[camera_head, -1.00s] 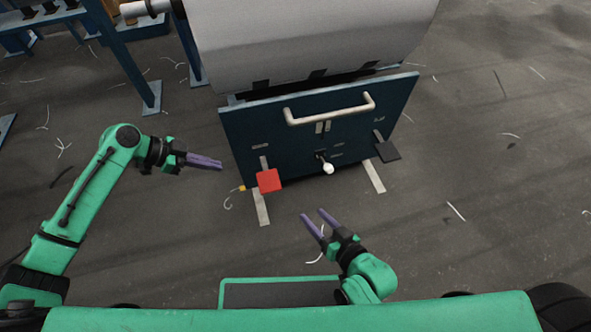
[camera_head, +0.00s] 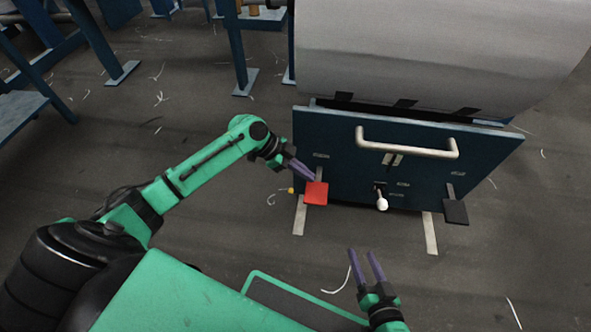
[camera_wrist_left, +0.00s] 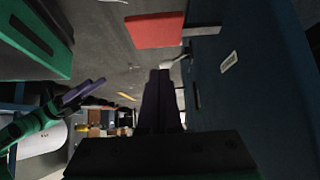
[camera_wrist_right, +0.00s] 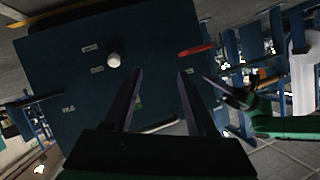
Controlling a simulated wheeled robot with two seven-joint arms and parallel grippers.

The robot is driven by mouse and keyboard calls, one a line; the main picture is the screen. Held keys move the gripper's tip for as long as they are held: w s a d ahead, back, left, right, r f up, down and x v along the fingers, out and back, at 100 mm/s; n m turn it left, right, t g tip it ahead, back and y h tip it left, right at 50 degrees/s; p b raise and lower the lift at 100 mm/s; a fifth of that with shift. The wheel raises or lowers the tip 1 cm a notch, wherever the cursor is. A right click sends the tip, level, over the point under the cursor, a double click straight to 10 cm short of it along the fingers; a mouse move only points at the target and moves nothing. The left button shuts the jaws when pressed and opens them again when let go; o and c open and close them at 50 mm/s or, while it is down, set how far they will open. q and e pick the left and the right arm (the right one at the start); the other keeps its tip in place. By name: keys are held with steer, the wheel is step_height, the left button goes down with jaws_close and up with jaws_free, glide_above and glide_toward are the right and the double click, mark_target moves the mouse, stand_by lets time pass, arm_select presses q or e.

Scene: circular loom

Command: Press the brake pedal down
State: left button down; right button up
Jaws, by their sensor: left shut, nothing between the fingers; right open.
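The red pedal (camera_head: 316,193), likely the brake pedal, sticks out low at the left of the dark blue front panel (camera_head: 330,140). It also shows in the left wrist view (camera_wrist_left: 154,30). A black pedal (camera_head: 456,211) sits at the panel's right. My left gripper (camera_head: 314,178) is shut and empty, its tips close by the red pedal's upper edge. In the left wrist view its fingertips (camera_wrist_left: 160,73) appear apart from the pedal; contact is not clear. My right gripper (camera_head: 366,252) is open and empty, in front of and below the panel.
The panel carries a pale handle bar (camera_head: 405,147) and a white-knobbed lever (camera_head: 382,203). A large pale roll (camera_head: 430,60) hangs above. Flat feet (camera_head: 430,235) reach onto the floor. Blue frames (camera_head: 100,45) stand at the left. The floor before the panel is mostly clear.

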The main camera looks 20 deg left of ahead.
mark_target(311, 194)
arm_select(q)
steer(key=x, duration=0.2)
steer(key=shift+d+f+b, duration=0.15)
steer(key=shift+f+b, duration=0.15)
steer(key=shift+b, duration=0.1)
steer(key=shift+d+f+b, duration=0.1)
steer(key=shift+f+b, duration=0.3)
steer(key=shift+f, duration=0.5)
steer(key=shift+f+b, duration=0.55)
steer(key=shift+f, duration=0.45)
arm_select(e)
steer(key=w+d+r+t, duration=0.1)
steer(key=w+r+t, duration=0.3)
steer(key=r, duration=0.7)
steer(key=w+r+t+y, duration=0.1)
steer(key=w+r+t, duration=0.3)
steer(key=w+r, duration=0.4)
step_height(311, 194, up, 3)
steer(key=shift+w+d+n+t+y, duration=0.3)
steer(key=shift+d+n, duration=0.1)
steer(key=shift+f, duration=0.15)
